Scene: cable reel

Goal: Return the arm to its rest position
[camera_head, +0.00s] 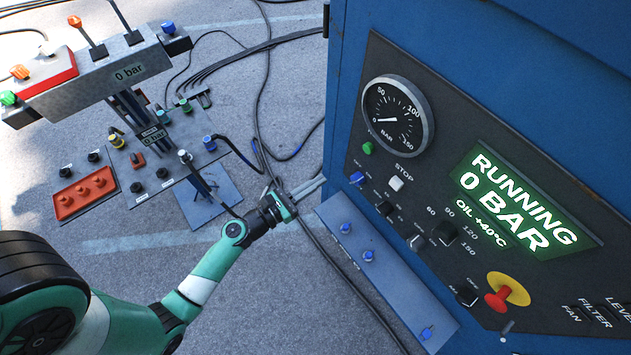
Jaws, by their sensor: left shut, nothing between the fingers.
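My left arm (200,285), green and white, reaches in from the lower left. Its gripper (312,187) is shut and empty. The fingers point right, toward the lower left side of the blue cabinet, above the blue-grey ledge (375,270) in the picture. I cannot tell whether the fingertips touch anything. My right gripper is not in view.
The blue cabinet's panel has a gauge (397,117), a green display (520,200) reading "RUNNING 0 BAR", and a red emergency button (497,300). A lever stand (95,75) with a red tray (84,193) is at left. Black cables (262,95) cross the pavement.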

